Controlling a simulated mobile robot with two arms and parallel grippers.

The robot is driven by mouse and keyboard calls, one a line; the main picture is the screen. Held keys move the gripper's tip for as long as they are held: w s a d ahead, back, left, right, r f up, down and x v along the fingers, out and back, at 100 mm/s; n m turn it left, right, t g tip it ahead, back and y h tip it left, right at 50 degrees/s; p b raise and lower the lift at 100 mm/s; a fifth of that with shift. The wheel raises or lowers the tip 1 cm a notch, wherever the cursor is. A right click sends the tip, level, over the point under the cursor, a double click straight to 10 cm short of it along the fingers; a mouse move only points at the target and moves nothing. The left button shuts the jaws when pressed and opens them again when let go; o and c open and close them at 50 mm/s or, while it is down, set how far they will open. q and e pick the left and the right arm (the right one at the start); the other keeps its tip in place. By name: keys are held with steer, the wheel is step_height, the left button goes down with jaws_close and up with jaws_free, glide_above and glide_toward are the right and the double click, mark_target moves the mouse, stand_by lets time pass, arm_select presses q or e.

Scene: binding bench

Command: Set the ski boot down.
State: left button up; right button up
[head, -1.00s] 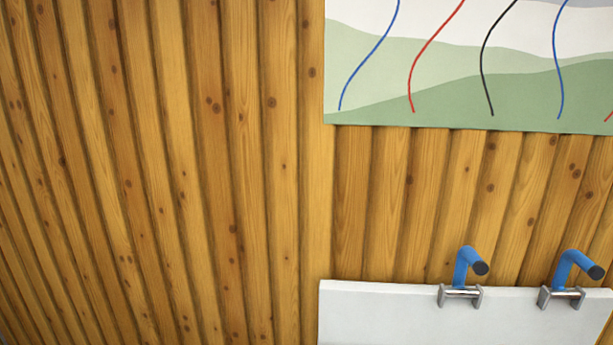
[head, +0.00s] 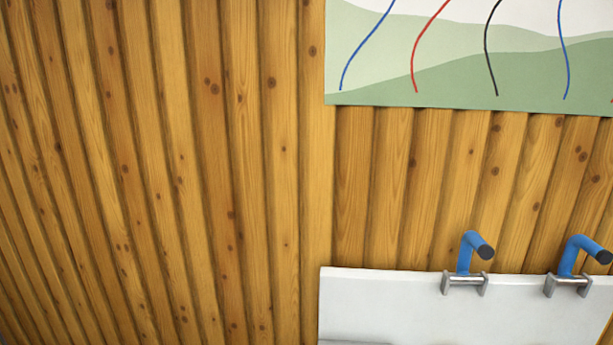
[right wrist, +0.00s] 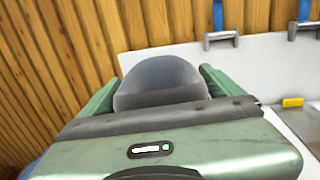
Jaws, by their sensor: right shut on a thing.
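The ski boot (right wrist: 160,80) shows in the right wrist view only as a smooth, grey, rounded part. My right gripper (right wrist: 162,76) has a green finger on each side of this part and is shut on it. The green gripper body fills the lower part of that view and hides what lies below. I cannot tell whether the boot touches a surface. Neither the boot nor either gripper shows in the head view, and my left gripper is out of view.
A white upright panel (head: 400,300) with blue bent pegs (head: 467,254) in metal brackets stands against the log wall (head: 240,170). A poster (head: 450,70) hangs above it. In the right wrist view, a small yellow block (right wrist: 292,102) lies near the panel at right.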

steer(key=shift+s+a+r+b, duration=0.25)
steer(key=shift+s+a+r, duration=0.2)
steer(key=shift+s+a, duration=0.35)
steer(key=shift+s+a+r+b, duration=0.25)
steer(key=shift+s+a+r, duration=0.15)
steer(key=shift+s+a, duration=0.4)
steer(key=shift+w, duration=0.1)
